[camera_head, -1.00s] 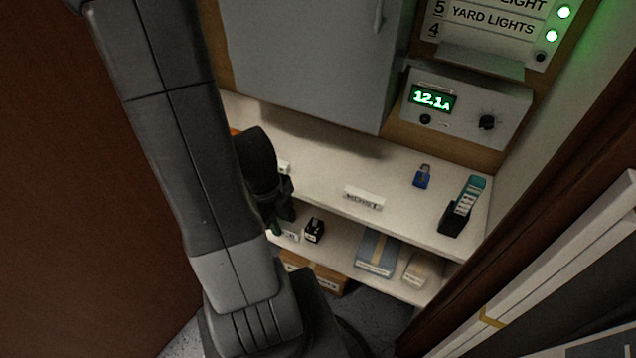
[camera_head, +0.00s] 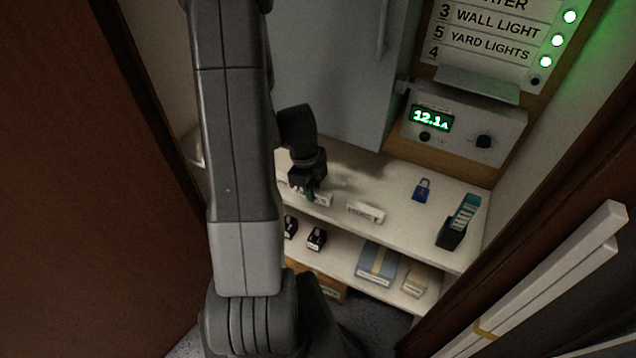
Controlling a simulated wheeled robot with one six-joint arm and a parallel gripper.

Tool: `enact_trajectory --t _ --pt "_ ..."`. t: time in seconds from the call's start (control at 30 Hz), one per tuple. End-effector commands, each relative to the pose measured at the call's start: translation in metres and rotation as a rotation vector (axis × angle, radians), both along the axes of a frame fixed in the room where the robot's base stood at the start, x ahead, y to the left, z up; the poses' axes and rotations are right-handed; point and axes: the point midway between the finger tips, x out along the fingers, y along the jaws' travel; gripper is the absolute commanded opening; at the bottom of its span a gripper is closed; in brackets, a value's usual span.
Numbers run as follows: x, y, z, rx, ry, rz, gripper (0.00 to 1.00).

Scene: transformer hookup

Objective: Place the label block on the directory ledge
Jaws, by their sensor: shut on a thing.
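My gripper (camera_head: 308,192), dark and seen from behind, is at the upper shelf, left of centre. It is shut on a white label block (camera_head: 320,199), whose right part shows beside the fingers. The fingers hide part of it, its lettering is too small to read, and I cannot tell whether it touches the shelf. Another white label block (camera_head: 365,213) with dark lettering lies on the shelf to the right. The directory ledge (camera_head: 478,85) is a grey shelf below the directory board (camera_head: 490,38), at the upper right. It looks bare.
The upper shelf (camera_head: 400,218) also bears a blue padlock (camera_head: 422,191) and a dark holder with teal-topped pieces (camera_head: 458,222). A meter box (camera_head: 465,133) reading 12.1A sits below the ledge. Boxes and small black items stand on the lower shelf. A grey cabinet door (camera_head: 345,75) stands behind my arm.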

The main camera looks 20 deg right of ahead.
Motion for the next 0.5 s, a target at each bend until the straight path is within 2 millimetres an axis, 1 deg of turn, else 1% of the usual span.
enact_trajectory --t 0.03,0.17,0.3,0.33,0.5 --pt "0.004 -0.005 0.001 0.000 0.000 -0.001 0.00" --pt "0.009 -0.011 0.000 0.001 0.001 0.000 0.00" --pt "0.023 -0.027 0.001 0.001 0.001 -0.001 0.00" --pt "0.020 -0.024 -0.006 0.002 0.006 0.001 0.00" --pt "0.020 -0.023 -0.028 0.002 0.003 0.002 0.00"
